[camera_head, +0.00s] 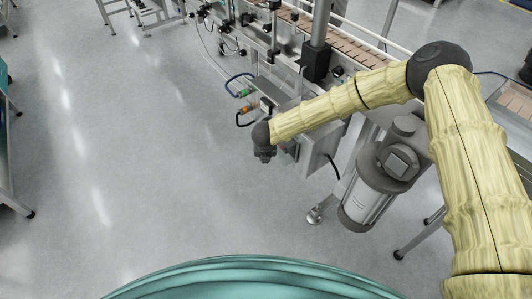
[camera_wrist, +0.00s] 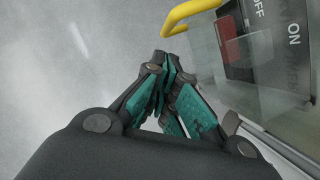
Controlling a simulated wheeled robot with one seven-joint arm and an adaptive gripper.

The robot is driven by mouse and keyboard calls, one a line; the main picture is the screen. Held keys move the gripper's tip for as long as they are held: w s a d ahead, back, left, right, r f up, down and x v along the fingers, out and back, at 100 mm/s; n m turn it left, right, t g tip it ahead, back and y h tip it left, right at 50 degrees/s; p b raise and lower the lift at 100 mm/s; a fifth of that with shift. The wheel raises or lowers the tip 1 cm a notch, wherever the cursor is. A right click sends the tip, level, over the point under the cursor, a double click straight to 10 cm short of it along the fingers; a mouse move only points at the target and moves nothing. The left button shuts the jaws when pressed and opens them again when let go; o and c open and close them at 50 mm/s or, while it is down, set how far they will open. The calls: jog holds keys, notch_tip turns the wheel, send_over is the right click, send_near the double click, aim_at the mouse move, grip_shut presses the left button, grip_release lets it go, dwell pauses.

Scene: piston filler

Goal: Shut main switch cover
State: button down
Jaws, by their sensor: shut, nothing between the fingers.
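My gripper (camera_wrist: 168,62) is shut and empty, its teal-lined fingers together in the wrist view. In the head view, my gripper (camera_head: 265,157) hangs at the left side of a grey machine box (camera_head: 318,143). In the wrist view, the main switch panel (camera_wrist: 292,45) is at the upper right, with OFF and ON lettering and a red part (camera_wrist: 228,27). A see-through cover (camera_wrist: 262,48) shows in front of the panel; its exact angle is hard to tell. A yellow curved bar (camera_wrist: 190,13) lies just beyond my fingertips; contact cannot be told. The switch is not discernible in the head view.
A conveyor line (camera_head: 350,45) runs behind the box. Handles with green and orange parts (camera_head: 243,92) stick out left of it. A grey cylindrical motor (camera_head: 372,185) stands to the right. The floor (camera_head: 140,150) on the left is clear.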

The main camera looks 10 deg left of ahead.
jog(key=s+f+v, duration=0.1)
jog(key=s+v, duration=0.1)
jog(key=v, duration=0.9)
jog(key=s+d+f+n+p, duration=0.2)
jog(key=s+d+f+n, duration=0.3)
jog(key=s+d+n, duration=0.35)
jog(key=s+d+f+n+p, duration=0.1)
jog(key=s+d+f+n, duration=0.5)
jog(key=s+d+n, duration=0.25)
jog(key=s+d+r+n+g+p, duration=0.1)
jog(key=s+d+n+g, duration=0.1)
jog(key=s+d+n, duration=0.6)
jog(key=s+d+r+n+g+h+p, duration=0.1)
jog(key=s+d+r+n+g+p, duration=0.1)
jog(key=s+d+n, duration=0.6)
jog(key=s+d, duration=0.3)
jog(key=s, duration=0.1)
jog(key=shift+s, duration=0.4)
jog(key=c, duration=2.2)
grip_release()
jog(key=shift+r, duration=0.1)
